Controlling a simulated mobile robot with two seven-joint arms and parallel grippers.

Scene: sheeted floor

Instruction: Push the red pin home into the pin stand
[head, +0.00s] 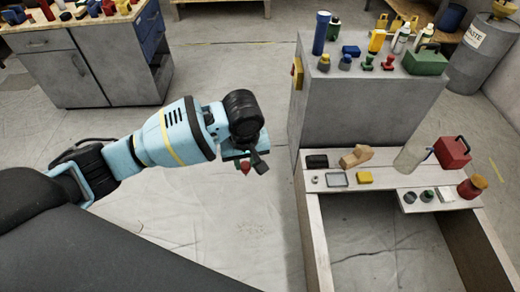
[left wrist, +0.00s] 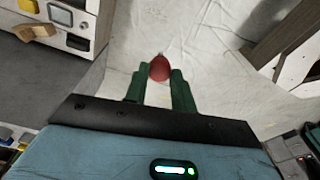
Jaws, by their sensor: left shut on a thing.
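My left gripper (head: 254,162) hangs over open floor in the middle of the head view, left of the low bench. It is shut on the red pin (head: 245,167), whose red part shows just below the fingers. In the left wrist view the red pin (left wrist: 159,68) sits between the tips of the two green fingers (left wrist: 158,84). The rest of the pin is hidden by the fingers. The pin is clear of the bench and other things. I cannot pick out the pin stand for certain in either view. My right gripper is not in view.
Another workbench (head: 92,65) is at far left.

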